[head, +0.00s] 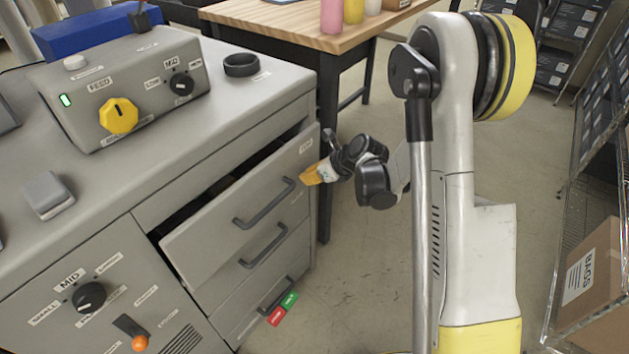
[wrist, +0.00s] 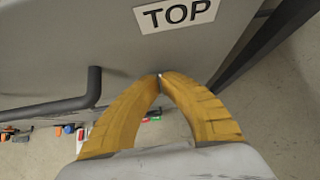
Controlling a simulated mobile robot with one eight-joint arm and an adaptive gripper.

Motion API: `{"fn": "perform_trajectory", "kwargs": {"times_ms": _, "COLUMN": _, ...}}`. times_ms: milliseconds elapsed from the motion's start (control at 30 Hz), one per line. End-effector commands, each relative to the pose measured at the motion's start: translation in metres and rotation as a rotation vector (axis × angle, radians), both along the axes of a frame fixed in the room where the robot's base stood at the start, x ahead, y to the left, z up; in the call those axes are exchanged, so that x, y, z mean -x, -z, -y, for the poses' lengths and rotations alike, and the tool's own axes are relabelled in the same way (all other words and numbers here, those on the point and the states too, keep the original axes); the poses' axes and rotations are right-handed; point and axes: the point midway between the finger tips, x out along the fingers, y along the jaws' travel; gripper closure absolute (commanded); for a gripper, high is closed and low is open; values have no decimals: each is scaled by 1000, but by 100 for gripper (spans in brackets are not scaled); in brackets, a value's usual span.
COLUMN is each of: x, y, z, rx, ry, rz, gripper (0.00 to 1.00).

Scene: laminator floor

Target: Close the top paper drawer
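The top paper drawer (head: 205,237) stands partly open in the head view, with a dark gap behind its grey front. Its dark bar handle (head: 265,206) runs across the front. My gripper (head: 304,181) is at the right end of the drawer front, beside the handle's right end. In the wrist view, the yellow fingertips (wrist: 160,77) meet with nothing visible between them. The drawer front (wrist: 60,45) fills the upper left there, with the "TOP" label (wrist: 176,13) above the fingertips and the handle (wrist: 60,106) to their left. I cannot tell whether the fingertips touch the front.
Lower drawers with a middle handle (head: 264,246) and a bottom handle (head: 277,296) look shut. A wooden table (head: 285,22) stands behind the cabinet. A cardboard box (head: 590,275) sits on a wire rack at right. The floor (head: 350,270) before the drawers is clear.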

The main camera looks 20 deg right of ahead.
Motion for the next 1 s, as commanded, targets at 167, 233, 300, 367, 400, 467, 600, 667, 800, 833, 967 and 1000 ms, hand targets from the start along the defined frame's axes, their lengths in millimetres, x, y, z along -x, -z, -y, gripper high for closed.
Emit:
{"fn": "perform_trajectory", "kwargs": {"times_ms": 167, "x": 0, "y": 0, "z": 0, "rx": 0, "ry": 0, "rz": 0, "gripper": 100}}
{"fn": "perform_trajectory", "kwargs": {"times_ms": 233, "x": 0, "y": 0, "z": 0, "rx": 0, "ry": 0, "rz": 0, "gripper": 100}}
{"fn": "perform_trajectory", "kwargs": {"times_ms": 300, "x": -1, "y": 0, "z": 0, "rx": 0, "ry": 0, "rz": 0, "gripper": 100}}
{"fn": "perform_trajectory", "kwargs": {"times_ms": 367, "x": -3, "y": 0, "z": -2, "rx": 1, "ry": -1, "rz": 0, "gripper": 100}}
{"fn": "perform_trajectory", "kwargs": {"times_ms": 400, "x": -5, "y": 0, "z": -3, "rx": 1, "ry": -1, "rz": 0, "gripper": 100}}
{"fn": "perform_trajectory", "kwargs": {"times_ms": 467, "x": -12, "y": 0, "z": -8, "rx": 1, "ry": -1, "rz": 1, "gripper": 100}}
{"fn": "perform_trajectory", "kwargs": {"times_ms": 600, "x": -34, "y": 0, "z": -23, "rx": 0, "ry": -4, "rz": 1, "gripper": 100}}
{"fn": "perform_trajectory", "kwargs": {"times_ms": 667, "x": -42, "y": 0, "z": -29, "rx": 0, "ry": -2, "rz": 1, "gripper": 100}}
{"fn": "perform_trajectory", "kwargs": {"times_ms": 800, "x": -47, "y": 0, "z": -31, "rx": 1, "ry": 1, "rz": 0, "gripper": 100}}
{"fn": "perform_trajectory", "kwargs": {"times_ms": 833, "x": -47, "y": 0, "z": -31, "rx": 0, "ry": 1, "rz": 1, "gripper": 100}}
{"fn": "perform_trajectory", "kwargs": {"times_ms": 967, "x": -47, "y": 0, "z": -31, "rx": 0, "ry": 1, "rz": 1, "gripper": 100}}
{"fn": "perform_trajectory", "kwargs": {"times_ms": 1000, "x": -47, "y": 0, "z": -31, "rx": 0, "ry": 1, "rz": 1, "gripper": 100}}
